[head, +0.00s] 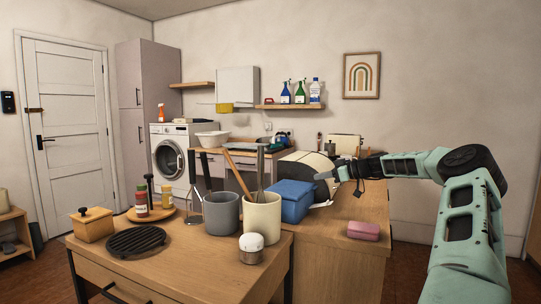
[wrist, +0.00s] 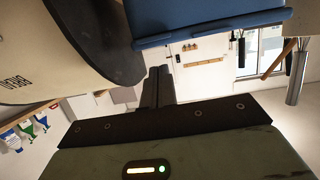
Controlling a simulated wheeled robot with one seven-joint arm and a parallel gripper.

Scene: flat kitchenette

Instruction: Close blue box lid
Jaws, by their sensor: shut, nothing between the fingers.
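The blue box (head: 291,206) stands on the wooden counter, right of the cream utensil pot. Its blue lid (head: 292,188) looks down over the top; I cannot tell if it is fully flush. In the wrist view the blue box (wrist: 205,18) fills the top edge, with its rim toward my fingers. My gripper (head: 322,177) is just right of the box, at about lid height, with the arm reaching in from the right. In the wrist view my gripper (wrist: 158,75) has its dark fingers together and empty, apart from the blue surface in the picture.
A rounded bread bin (head: 308,160) stands close behind the box; it also fills the upper left wrist view (wrist: 50,50). The cream pot (head: 261,216) with utensils and the grey pot (head: 221,212) stand left. A pink block (head: 363,231) lies right, with bare counter around it.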

